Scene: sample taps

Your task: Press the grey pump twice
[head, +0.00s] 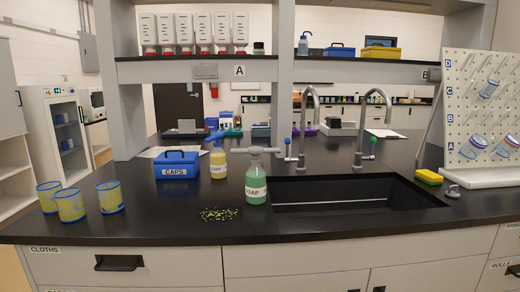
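The grey pump (255,151) is a wide T-shaped head on top of a clear bottle of green soap (256,190). The bottle stands upright on the black counter, left of the sink, and its label is partly readable as "SOAP". Just behind and left of it stands a bottle of yellow soap (218,163) with a blue pump (216,138). My gripper is not in view, and nothing touches the grey pump.
A blue caps box (176,158) and three yellow, blue-rimmed cups (70,205) stand to the left. Yellow-green bits (220,214) lie in front of the soap. The sink (345,194) with two tall taps (368,125) is right, beside a yellow-green sponge (429,177). A shelf (205,71) hangs above.

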